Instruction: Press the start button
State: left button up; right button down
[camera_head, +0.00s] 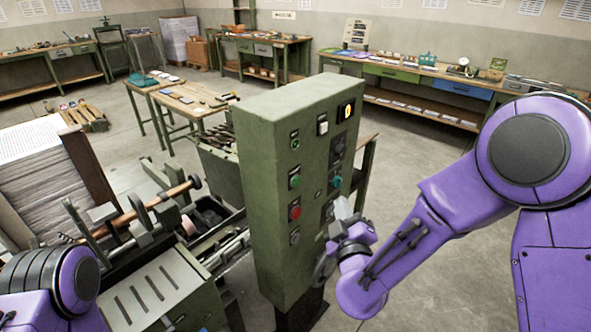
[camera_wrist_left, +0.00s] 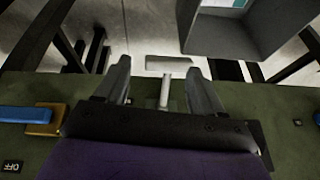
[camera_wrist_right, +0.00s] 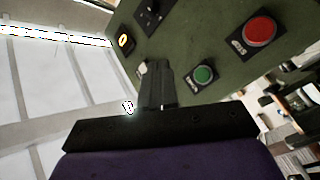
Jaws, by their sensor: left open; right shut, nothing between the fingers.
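The green control box (camera_head: 262,160) stands in the middle of the head view. Its front face has a green button (camera_head: 294,182) above a red button (camera_head: 294,212). My right gripper (camera_head: 343,207) is shut and empty in front of the box's lower right side. In the right wrist view its fingers (camera_wrist_right: 157,85) appear apart from the green button, to its left. My left gripper (camera_wrist_left: 163,75) is open and empty in its wrist view.
A machine with a paper stack (camera_head: 50,180) stands at left. Workbenches (camera_head: 410,75) line the back. Floor at right is clear.

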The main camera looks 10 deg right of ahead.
aim_at(296, 182)
jog(key=shift+a, duration=0.15)
jog(key=shift+a, duration=0.1)
jog(key=w+a, duration=0.5)
jog(key=w, duration=0.2)
jog(key=shift+a, duration=0.25)
jog(key=shift+w, duration=0.1)
dwell(1.9)
jog(key=shift+w+a, duration=0.25)
